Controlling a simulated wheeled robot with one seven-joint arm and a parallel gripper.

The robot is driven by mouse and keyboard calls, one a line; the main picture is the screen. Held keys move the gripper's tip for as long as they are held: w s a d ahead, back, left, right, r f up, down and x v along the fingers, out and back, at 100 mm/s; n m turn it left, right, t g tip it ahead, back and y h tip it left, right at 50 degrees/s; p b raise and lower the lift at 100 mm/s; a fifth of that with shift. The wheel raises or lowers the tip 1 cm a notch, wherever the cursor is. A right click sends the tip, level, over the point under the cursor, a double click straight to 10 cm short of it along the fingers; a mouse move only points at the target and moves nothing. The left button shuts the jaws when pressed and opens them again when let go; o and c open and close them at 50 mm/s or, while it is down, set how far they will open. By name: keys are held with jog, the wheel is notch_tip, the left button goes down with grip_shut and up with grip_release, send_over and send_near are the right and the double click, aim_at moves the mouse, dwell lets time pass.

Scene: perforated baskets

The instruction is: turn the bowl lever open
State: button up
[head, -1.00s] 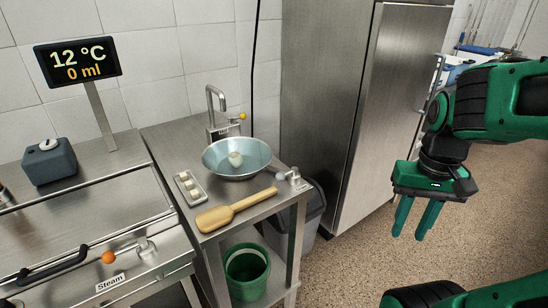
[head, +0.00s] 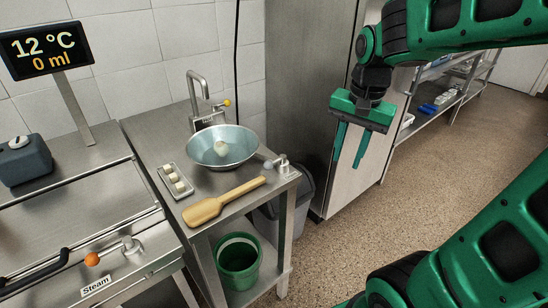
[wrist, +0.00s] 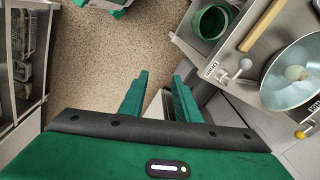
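The pale blue metal bowl (head: 240,135) holds a whitish lump and also shows in the wrist view (wrist: 285,87). A yellow-knobbed lever (head: 227,103) is on the tap behind the bowl. My gripper (head: 349,155) is open and empty, fingers down, to the right of the stand and apart from both levers; its fingers show in the wrist view (wrist: 160,78).
A wooden paddle (head: 224,201) and a small tray of pale cubes (head: 174,182) lie on the stand. A green bucket (head: 238,262) is on its lower shelf. An orange-knobbed steam lever (head: 92,259) is at left. A tall steel cabinet (head: 300,90) stands behind. Floor at right is clear.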

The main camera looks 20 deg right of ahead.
aim_at(274, 162)
jog(key=w+a+r+m+t, duration=0.15)
jog(key=w+a+m, duration=0.25)
jog(key=w+a, duration=0.9)
jog(key=shift+g+y, duration=0.25)
jog(key=shift+y, duration=0.15)
jog(key=f, duration=0.3)
jog(key=w+f, duration=0.1)
jog(key=f, duration=0.3)
jog(key=w+f, duration=0.1)
jog(key=f, duration=0.2)
jog(key=shift+w+d+f, duration=0.2)
jog(key=shift+d, duration=0.05)
jog(key=shift+c, duration=0.6)
grip_shut()
jog(key=shift+a, duration=0.25)
